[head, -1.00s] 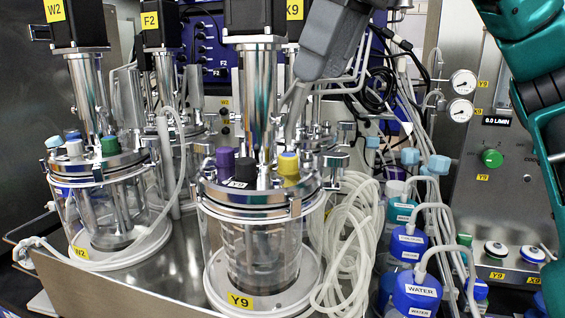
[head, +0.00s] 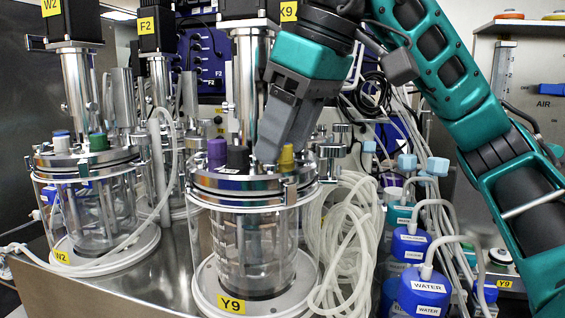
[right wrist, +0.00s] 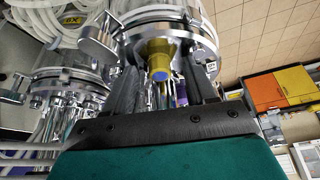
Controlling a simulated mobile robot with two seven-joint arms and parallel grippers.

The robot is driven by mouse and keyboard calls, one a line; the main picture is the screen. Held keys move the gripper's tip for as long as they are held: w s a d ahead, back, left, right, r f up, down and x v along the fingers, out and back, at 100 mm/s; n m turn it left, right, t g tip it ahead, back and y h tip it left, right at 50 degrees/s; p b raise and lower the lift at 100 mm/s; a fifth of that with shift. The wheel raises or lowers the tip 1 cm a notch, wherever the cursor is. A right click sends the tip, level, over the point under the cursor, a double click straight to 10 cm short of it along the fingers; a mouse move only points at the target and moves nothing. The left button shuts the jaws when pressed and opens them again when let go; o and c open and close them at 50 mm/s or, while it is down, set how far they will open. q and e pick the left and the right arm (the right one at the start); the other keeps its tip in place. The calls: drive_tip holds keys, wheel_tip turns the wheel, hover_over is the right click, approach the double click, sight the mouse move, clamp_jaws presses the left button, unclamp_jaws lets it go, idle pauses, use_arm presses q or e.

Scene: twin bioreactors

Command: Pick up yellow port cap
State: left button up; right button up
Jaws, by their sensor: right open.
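The yellow port cap (head: 286,157) sits on the metal lid (head: 240,182) of the front bioreactor labelled Y9, beside a black cap (head: 238,158) and a purple cap (head: 217,152). My right gripper (head: 268,152) points down over this lid, with its fingertips just left of the yellow cap in the head view. In the right wrist view the yellow cap (right wrist: 160,62), with a blue-grey end, shows between the two open fingers (right wrist: 160,88). I cannot tell whether either finger touches it. My left gripper is not in view.
The vertical metal motor column (head: 247,95) rises from the lid close to my fingers. Coiled clear tubing (head: 345,240) hangs at the vessel's right. Blue-capped bottles (head: 424,288) stand further right. Another bioreactor (head: 95,200) stands at the left.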

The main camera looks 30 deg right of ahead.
drive_tip(key=shift+c, duration=0.3)
drive_tip(key=shift+c, duration=0.9)
clamp_jaws()
